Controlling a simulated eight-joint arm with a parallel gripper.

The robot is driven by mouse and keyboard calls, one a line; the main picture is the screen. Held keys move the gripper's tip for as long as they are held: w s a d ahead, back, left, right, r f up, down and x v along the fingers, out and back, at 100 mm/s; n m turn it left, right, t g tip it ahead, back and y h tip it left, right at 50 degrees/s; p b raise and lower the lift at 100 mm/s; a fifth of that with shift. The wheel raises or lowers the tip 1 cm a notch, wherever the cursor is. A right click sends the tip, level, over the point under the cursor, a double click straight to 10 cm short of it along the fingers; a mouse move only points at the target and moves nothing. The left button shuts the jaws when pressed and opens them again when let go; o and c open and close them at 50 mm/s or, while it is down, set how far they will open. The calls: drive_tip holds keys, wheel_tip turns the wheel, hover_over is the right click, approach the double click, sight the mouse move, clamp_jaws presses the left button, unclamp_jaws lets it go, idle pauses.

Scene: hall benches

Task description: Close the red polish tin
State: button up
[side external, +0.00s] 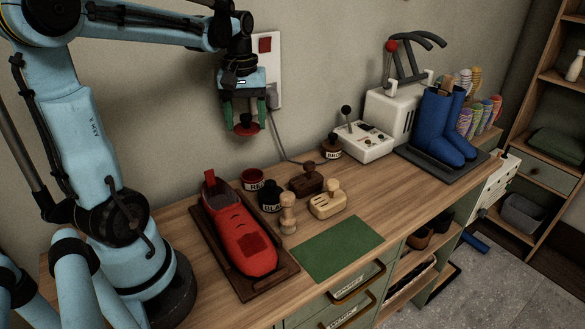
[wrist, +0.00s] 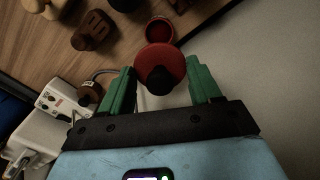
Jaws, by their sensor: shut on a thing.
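My gripper (side external: 245,127) has green fingers and is shut on a round red lid (side external: 246,130) with a dark knob. It holds the lid in the air above the back of the bench, near the wall. In the wrist view the lid (wrist: 172,58) sits between the two fingers, its black knob towards the camera. The red polish tin (side external: 253,183) stands open on the bench below and slightly right of the lid in the side view. It also shows in the wrist view (wrist: 160,28), just beyond the lid. The lid and tin are apart.
A black tin (side external: 270,197), brushes (side external: 328,201) and a small wooden tool (side external: 288,215) stand close to the red tin. A red shoe (side external: 243,235) lies on a tray in front. A brown tin (side external: 330,149) is at the back. The green mat (side external: 337,248) is clear.

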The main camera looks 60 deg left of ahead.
sight(248, 128)
drive_tip(key=shift+d+f, duration=0.15)
drive_tip(key=shift+f, duration=5.6)
drive_tip(key=shift+f, duration=0.2)
drive_tip(key=o, duration=1.2)
drive_tip(key=shift+o, duration=0.2)
drive_tip(key=shift+r, duration=3.55)
clamp_jaws()
